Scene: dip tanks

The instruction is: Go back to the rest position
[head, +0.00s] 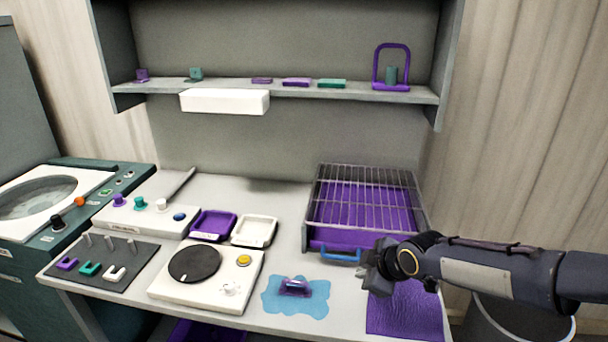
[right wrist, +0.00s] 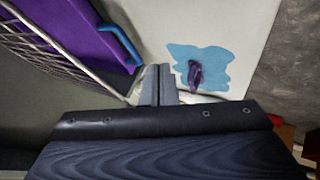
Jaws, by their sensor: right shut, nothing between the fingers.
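My right gripper (head: 372,274) is shut and empty. In the head view it hovers at the front right of the table, near the blue handle of the purple-bottomed wire rack and over the edge of a purple cloth. In the right wrist view its closed fingers (right wrist: 158,84) show at the middle, pressed together with nothing between them. My right arm comes in from the right in the head view. My left gripper does not show in either view.
A wire rack (head: 312,218) with a blue handle (head: 341,256) stands at the right. A purple object (head: 295,287) sits on a blue puddle-shaped patch (head: 312,304). A purple cloth (head: 405,315) lies at the front right. A white device (head: 215,290) with a black disc stands left of the patch.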

